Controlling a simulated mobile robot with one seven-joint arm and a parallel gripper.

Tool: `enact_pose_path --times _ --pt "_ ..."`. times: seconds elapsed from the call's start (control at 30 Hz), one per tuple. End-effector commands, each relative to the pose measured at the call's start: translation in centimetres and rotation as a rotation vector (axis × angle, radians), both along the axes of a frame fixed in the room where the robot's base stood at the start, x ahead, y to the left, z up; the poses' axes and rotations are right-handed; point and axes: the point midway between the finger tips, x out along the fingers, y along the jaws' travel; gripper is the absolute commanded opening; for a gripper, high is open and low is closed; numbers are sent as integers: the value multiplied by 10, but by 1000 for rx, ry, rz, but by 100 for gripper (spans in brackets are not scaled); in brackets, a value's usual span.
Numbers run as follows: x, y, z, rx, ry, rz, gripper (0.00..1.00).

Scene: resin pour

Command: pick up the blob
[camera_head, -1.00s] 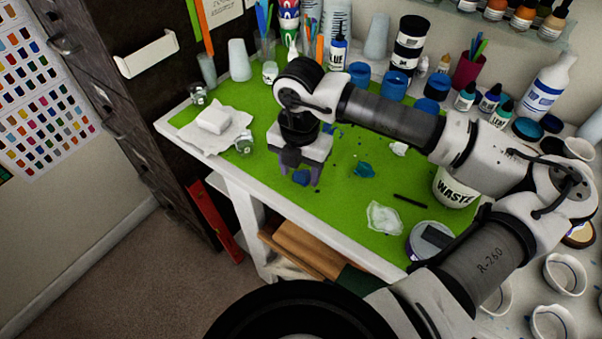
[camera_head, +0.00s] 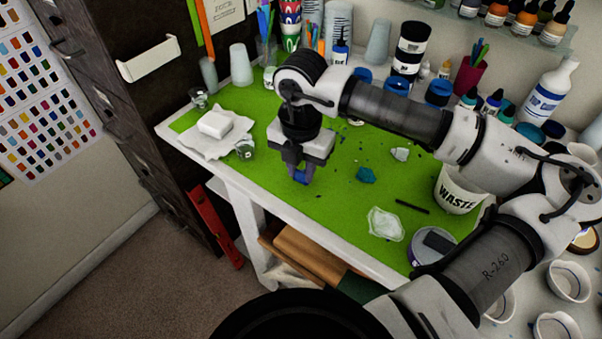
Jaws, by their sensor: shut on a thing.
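A small blue blob (camera_head: 301,177) is between the fingers of my gripper (camera_head: 299,175), low over the green mat (camera_head: 335,205). My gripper points down and is shut on this blob. The fingers partly hide it, and I cannot tell whether it still touches the mat. Another blob, teal-blue (camera_head: 366,175), lies on the mat to the right of my gripper.
A white waste tub (camera_head: 456,190) stands at the right. Clear crumpled film (camera_head: 384,223), a dark stick (camera_head: 412,206) and a whitish lump (camera_head: 400,154) lie on the mat. A white block (camera_head: 215,123) sits on paper at the left. Bottles and cups line the back.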

Motion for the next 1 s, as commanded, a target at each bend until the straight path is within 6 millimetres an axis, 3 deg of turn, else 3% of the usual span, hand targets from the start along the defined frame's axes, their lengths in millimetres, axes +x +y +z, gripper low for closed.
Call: enact_pose_path --times 0.53,0.7,1.0 --pt "0 0 145 -4 -3 -1 0" --pt "0 0 170 -2 0 -1 0" --pt "2 -1 189 -1 3 1 0"
